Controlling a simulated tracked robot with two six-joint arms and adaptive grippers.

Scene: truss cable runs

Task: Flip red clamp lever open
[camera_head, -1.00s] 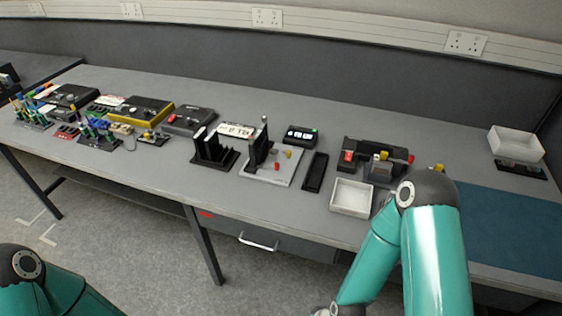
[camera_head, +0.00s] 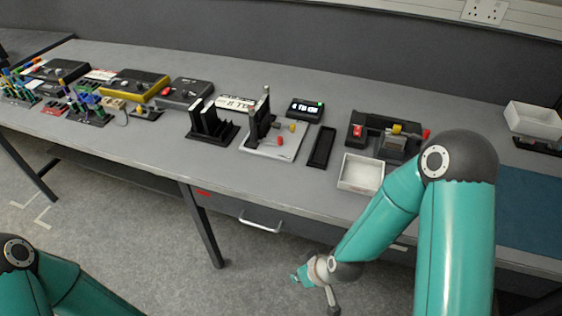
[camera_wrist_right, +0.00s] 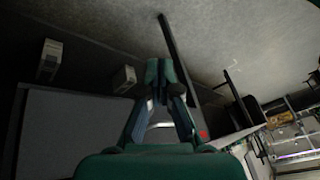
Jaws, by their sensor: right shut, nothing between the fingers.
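A black clamp fixture (camera_head: 376,137) stands on the bench right of centre. It carries a red lever tip (camera_head: 425,134) at its right end, a yellow piece (camera_head: 397,128) in the middle and a red block (camera_head: 357,131) at its left. The lever's exact angle is too small to read. My right gripper (camera_wrist_right: 160,75) is shut and empty in the right wrist view, with dark bench structure and floor behind it. In the head view my right forearm hangs low in front of the bench, well away from the fixture. Only my left arm's links show; its gripper is out of frame.
A white tray (camera_head: 360,173) sits in front of the fixture. Left of it are a black tray (camera_head: 321,147) and a pale board (camera_head: 262,148) with red and yellow pegs. A blue mat (camera_head: 530,215) lies right, partly behind my right arm. The drawer handle (camera_head: 260,222) juts out below.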

